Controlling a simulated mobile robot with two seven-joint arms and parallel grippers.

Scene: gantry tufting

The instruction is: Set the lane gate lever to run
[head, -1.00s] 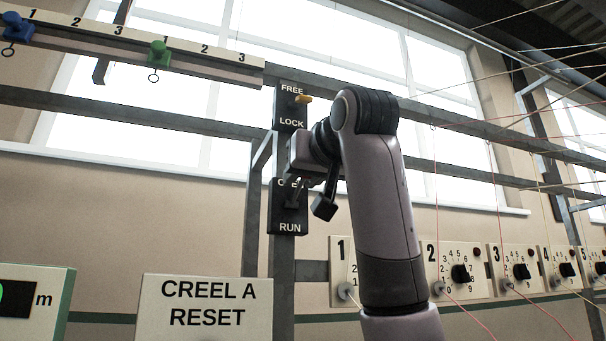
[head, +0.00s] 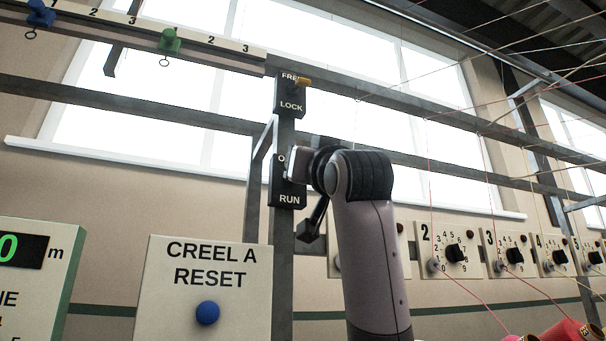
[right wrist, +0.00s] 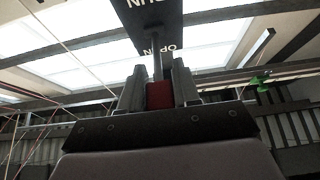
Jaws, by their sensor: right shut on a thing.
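The lane gate plate (head: 287,200) is dark, on a grey post, with RUN at its lower edge. My right arm covers most of its OPEN label in the head view. My right gripper (head: 300,163) is at the plate's upper part. In the right wrist view the plate (right wrist: 150,20) shows OPEN and RUN upside down, and a metal lever stem (right wrist: 157,66) comes from it. The lever's red knob (right wrist: 159,96) sits between the fingers of my right gripper (right wrist: 158,90), shut on it. I cannot tell the lever's exact setting. My left gripper is not in view.
A CREEL A RESET box (head: 212,262) with a blue button (head: 207,313) stands lower left. Numbered dial panels (head: 452,252) and threads are to the right.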

